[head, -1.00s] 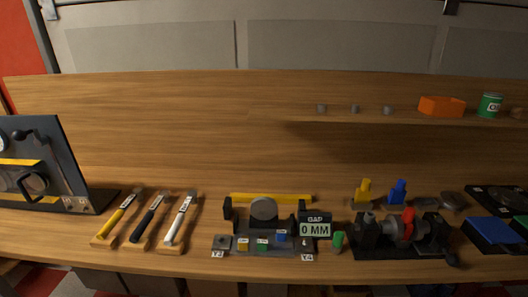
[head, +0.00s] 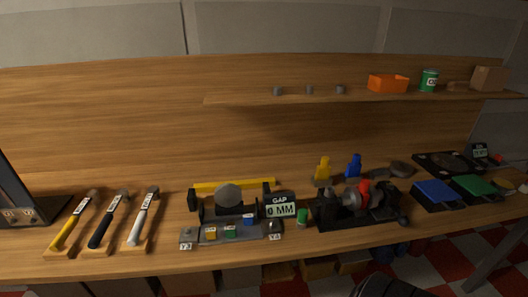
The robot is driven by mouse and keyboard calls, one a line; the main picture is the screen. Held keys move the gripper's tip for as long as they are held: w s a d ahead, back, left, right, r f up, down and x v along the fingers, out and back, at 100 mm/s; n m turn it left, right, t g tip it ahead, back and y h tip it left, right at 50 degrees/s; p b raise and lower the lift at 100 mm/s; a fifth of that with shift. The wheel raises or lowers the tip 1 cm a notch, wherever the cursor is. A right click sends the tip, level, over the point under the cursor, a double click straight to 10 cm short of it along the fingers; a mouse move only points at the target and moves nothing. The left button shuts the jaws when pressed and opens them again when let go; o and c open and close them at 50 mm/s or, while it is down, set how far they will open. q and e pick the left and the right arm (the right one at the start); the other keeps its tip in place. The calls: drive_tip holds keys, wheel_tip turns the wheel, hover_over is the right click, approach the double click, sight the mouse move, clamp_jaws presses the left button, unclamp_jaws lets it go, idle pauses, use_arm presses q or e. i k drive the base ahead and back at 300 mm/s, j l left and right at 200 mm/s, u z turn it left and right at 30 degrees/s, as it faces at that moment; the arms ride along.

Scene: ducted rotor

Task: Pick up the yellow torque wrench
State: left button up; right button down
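The yellow torque wrench (head: 66,232) lies on a wooden rest (head: 62,253) at the left of the bench. Its yellow handle points towards the front edge and its grey head, with a small white label, points to the back. A dark-handled wrench (head: 103,231) and a white-handled wrench (head: 140,228) lie beside it to the right, each on a similar wooden rest. They are apart from one another.
A fixture with a yellow bar (head: 234,186) and a GAP display (head: 280,207) stand mid-bench. A rotor assembly (head: 362,202) is right of them. A dark upright panel (head: 20,190) stands left of the wrenches. An orange bin (head: 388,83) sits on the shelf.

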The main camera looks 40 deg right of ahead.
sight(92, 196)
drive_tip(key=k+l+z, duration=0.1)
drive_tip(key=l+z, duration=0.45)
drive_tip(key=z, duration=0.2)
drive_tip(key=k, duration=0.05)
